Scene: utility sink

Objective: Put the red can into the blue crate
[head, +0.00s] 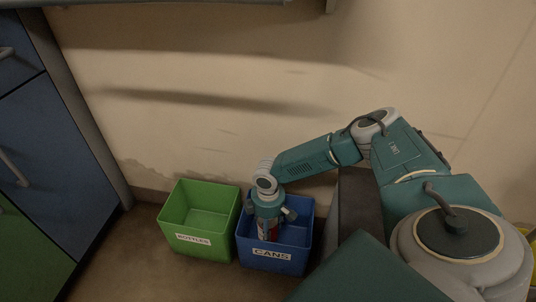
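The blue crate (272,262), labelled "CANS", stands on the floor at the lower middle of the head view. My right gripper (269,214) points down over it, at the level of its rim. Its fingers look spread to either side, wider than the can. My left gripper is not in view.
A green crate (199,247) labelled "BOTTLES" stands just left of the blue one and looks empty. Blue cabinets (45,150) line the left. A bare wall is behind, and an edge of a fixture (170,2) shows at the top. Something yellow (531,237) shows at the right edge.

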